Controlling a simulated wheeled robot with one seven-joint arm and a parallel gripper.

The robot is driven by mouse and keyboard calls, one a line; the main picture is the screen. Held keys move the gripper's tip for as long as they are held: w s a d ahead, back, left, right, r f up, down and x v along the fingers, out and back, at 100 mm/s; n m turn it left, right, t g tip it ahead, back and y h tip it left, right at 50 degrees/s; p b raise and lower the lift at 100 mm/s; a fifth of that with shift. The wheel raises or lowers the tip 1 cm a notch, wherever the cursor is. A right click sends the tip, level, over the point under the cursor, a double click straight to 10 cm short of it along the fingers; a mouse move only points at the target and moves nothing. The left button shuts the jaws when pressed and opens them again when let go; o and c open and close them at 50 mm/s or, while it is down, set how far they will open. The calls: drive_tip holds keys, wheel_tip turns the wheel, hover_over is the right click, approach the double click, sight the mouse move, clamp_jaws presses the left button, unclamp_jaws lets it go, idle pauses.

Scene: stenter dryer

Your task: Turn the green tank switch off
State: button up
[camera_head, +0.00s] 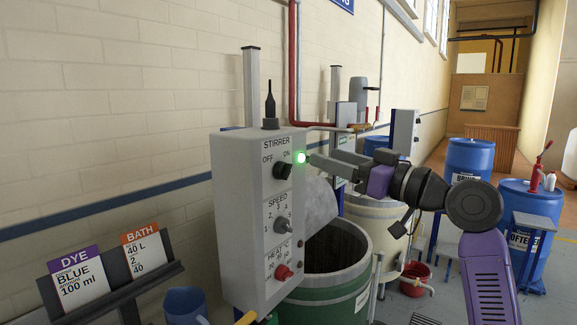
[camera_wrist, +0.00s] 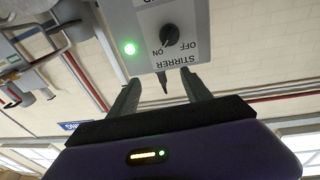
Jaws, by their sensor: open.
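The grey control box (camera_head: 250,225) stands by the green tank (camera_head: 325,305). Its black stirrer switch (camera_head: 282,171) sits below the OFF and ON labels, and the knob appears turned toward ON. A green lamp (camera_head: 301,157) beside it is lit. In the wrist view the switch (camera_wrist: 170,35) appears upside down, above the fingertips, with the lit lamp (camera_wrist: 129,49) to its left. My gripper (camera_head: 324,157) is just right of the box, near the lamp. It also shows in the wrist view (camera_wrist: 160,77), open and empty, apart from the knob.
The speed knob (camera_head: 282,226) and red heat knob (camera_head: 284,272) are lower on the box. A sign stand (camera_head: 112,292) is at the left. A cream tank (camera_head: 378,222) stands behind, and blue drums (camera_head: 470,160) and a red bucket (camera_head: 414,279) are to the right.

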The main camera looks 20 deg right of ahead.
sight(290, 172)
drive_tip(key=w+a+f+p, duration=0.1)
drive_tip(key=a, duration=0.1)
drive_tip(key=w+a+f+n+g, duration=0.1)
drive_tip(key=w+a, duration=0.1)
drive_tip(key=w+a+f+g+y+p, duration=0.1)
drive_tip(key=w+a, duration=0.1)
drive_tip(key=shift+f+p, duration=0.25)
drive_tip(key=shift+p, duration=0.05)
drive_tip(key=shift+w+a+f, duration=0.1)
drive_tip(key=shift+w+a, duration=0.3)
drive_tip(key=shift+w, duration=0.15)
drive_tip(key=shift+n, duration=0.3)
clamp_jaws()
